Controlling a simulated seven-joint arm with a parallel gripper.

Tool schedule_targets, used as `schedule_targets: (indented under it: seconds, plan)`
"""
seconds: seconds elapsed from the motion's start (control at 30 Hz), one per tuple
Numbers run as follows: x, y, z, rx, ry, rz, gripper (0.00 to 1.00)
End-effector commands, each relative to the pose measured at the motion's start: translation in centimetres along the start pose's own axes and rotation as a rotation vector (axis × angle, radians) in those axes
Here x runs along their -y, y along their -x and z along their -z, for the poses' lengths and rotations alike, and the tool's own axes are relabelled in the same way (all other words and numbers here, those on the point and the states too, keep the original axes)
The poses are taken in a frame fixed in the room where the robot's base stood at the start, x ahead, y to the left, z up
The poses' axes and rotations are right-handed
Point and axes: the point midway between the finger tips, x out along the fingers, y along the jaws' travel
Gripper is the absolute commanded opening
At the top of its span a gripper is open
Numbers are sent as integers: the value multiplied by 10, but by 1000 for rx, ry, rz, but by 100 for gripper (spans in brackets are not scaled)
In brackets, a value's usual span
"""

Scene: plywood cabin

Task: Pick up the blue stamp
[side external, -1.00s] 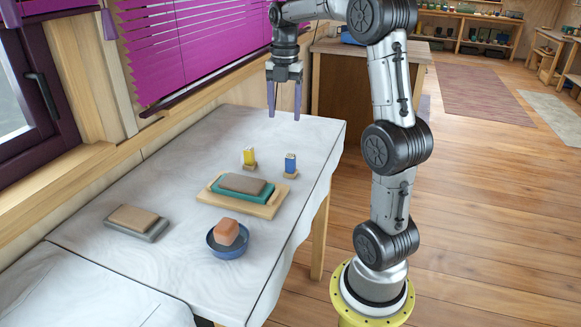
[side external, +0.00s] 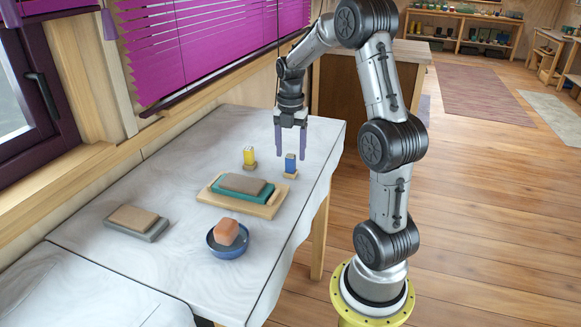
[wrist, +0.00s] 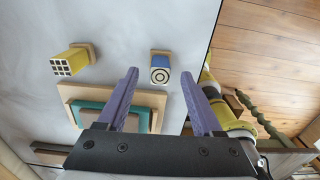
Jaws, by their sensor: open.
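The blue stamp (side external: 291,163) stands upright on a small wooden base near the far right part of the white-covered table. In the wrist view the blue stamp (wrist: 160,71) shows a ring mark on its end and lies ahead of the fingertips, between them but nearer the left one. My gripper (side external: 291,155) is open and empty, pointing down close above and beyond the stamp in the side view; its two purple fingers (wrist: 161,80) are spread in the wrist view. I cannot tell whether a finger touches the stamp.
A yellow stamp (side external: 249,156) with a grid-marked end (wrist: 62,67) stands left of the blue one. A wooden board (side external: 272,208) with a teal tray (side external: 217,187) lies in front. A blue bowl (side external: 226,251) holds an orange block. A grey slab (side external: 153,236) lies left.

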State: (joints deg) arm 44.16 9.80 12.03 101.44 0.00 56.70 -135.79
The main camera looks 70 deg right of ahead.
Motion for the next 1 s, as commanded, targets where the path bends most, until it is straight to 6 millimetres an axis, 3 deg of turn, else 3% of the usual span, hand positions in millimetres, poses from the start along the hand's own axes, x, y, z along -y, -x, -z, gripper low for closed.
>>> schedule_targets:
  seconds: [0.2,0.47,0.87,1.0]
  plan:
    - [0,-26,1,-2,0,2,68]
    - [0,-29,1,0,0,1,68]
    - [0,-28,1,0,0,0,0]
    - [0,-28,1,0,0,0,0]
